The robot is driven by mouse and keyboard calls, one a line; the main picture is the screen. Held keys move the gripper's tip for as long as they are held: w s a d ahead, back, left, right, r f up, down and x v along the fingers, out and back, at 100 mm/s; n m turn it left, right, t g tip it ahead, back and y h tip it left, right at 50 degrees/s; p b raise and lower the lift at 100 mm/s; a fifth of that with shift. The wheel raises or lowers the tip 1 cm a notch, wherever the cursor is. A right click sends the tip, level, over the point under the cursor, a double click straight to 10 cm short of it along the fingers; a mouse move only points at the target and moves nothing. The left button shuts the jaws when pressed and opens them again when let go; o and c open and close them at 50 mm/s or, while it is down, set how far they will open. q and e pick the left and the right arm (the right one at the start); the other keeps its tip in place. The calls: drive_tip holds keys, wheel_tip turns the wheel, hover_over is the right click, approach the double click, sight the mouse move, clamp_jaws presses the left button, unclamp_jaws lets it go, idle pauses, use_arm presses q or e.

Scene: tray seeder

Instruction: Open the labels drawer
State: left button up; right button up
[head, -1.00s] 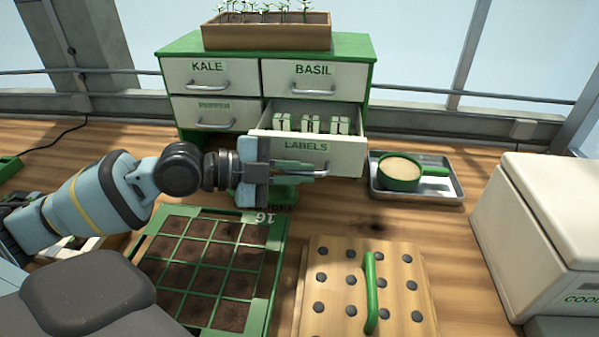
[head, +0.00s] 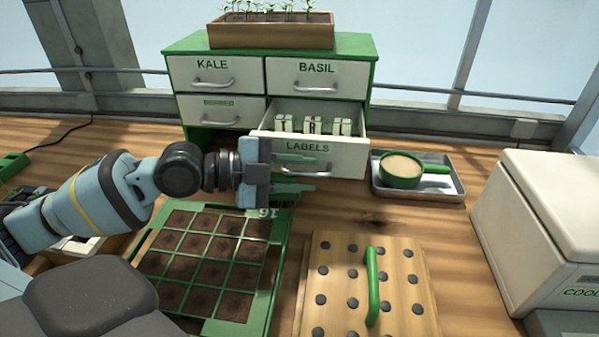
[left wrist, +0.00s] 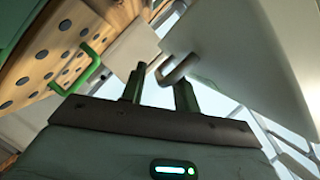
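The labels drawer (head: 347,160) is the lower right drawer of the green-and-white cabinet (head: 190,45) in the head view. It is pulled out, and several pale green lettered blocks (head: 308,125) show inside. My left gripper (head: 312,173) is in front of the drawer's left part, fingers pointing right and spread apart. The drawer's grey handle (head: 325,167) is close to the fingertips and partly hidden by them. In the left wrist view the handle (left wrist: 178,69) shows just beyond the separated fingers (left wrist: 158,90), with nothing clamped between them. My right gripper is not in view.
The kale (head: 188,73), basil (head: 345,85) and lower left drawers look shut. A seedling box (head: 270,37) stands on top. A soil tray (head: 262,300) and a wooden board with a green handle (head: 400,260) lie in front. A metal tray (head: 455,190) and white cooler (head: 540,215) are right.

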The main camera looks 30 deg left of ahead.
use_arm(q)
drive_tip(key=shift+s+a+f, duration=0.1)
drive_tip(key=shift+s+a, duration=0.2)
drive_tip(key=shift+a, duration=0.15)
drive_tip(key=shift+b+v, duration=0.5)
drive_tip(key=shift+v, duration=1.65)
drive_tip(key=shift+p+v, duration=0.45)
drive_tip(key=shift+v, duration=0.8)
